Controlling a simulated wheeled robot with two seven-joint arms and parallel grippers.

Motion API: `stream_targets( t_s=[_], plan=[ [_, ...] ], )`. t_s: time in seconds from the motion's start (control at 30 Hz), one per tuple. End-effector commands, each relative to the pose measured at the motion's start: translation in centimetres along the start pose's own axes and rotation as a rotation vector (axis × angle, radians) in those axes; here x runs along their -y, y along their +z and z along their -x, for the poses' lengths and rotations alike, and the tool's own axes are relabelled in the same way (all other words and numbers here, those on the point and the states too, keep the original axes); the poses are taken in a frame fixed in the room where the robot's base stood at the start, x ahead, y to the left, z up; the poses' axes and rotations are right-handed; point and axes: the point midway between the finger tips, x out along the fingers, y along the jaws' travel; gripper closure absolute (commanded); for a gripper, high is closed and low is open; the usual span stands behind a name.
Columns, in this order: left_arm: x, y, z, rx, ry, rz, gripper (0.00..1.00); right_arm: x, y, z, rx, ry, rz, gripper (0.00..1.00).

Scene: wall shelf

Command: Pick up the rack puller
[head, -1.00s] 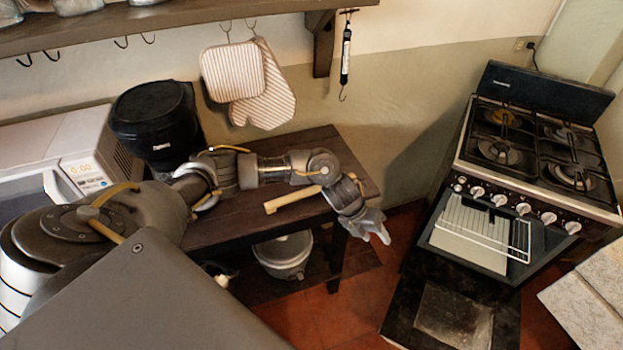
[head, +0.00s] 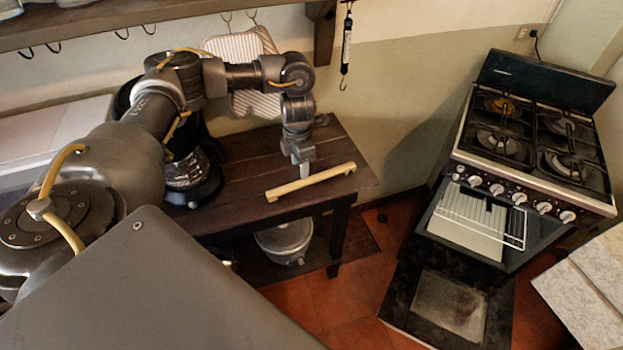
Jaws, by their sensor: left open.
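The rack puller (head: 312,182) is a pale wooden stick that lies on the dark wooden table near its front right edge. My left gripper (head: 304,172) points down just above the middle of the stick, at its far side. It looks narrow from this angle, and its fingers are open with nothing seen between them. I cannot tell whether a fingertip touches the stick. My right gripper is out of view.
The stove (head: 535,140) stands at the right with its oven door (head: 450,300) hanging open and a wire rack (head: 480,218) inside. A black coffee maker (head: 192,175) stands on the table (head: 240,165) behind my arm. A pot (head: 285,240) sits below.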

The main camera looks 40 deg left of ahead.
Motion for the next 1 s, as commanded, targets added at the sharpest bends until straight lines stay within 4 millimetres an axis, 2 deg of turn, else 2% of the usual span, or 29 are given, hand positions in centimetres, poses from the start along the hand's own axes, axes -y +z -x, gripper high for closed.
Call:
stream_targets(
  t_s=[0.1, 0.4, 0.7, 1.0],
  plan=[
    [0.1, 0.0, -1.4, -0.001, -0.002, 0.002, 0.51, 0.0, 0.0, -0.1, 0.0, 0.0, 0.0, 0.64],
    [0.1, 0.0, -2.4, 0.0, -0.002, 0.002, 0.51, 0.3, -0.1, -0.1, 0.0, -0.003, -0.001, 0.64],
    [0.0, 0.0, -6.3, -0.001, -0.003, 0.003, 0.51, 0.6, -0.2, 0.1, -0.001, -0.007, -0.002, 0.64],
    [-0.1, 0.0, -7.0, 0.001, 0.0, 0.001, 0.51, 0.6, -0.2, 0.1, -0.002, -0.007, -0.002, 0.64]
  ],
)
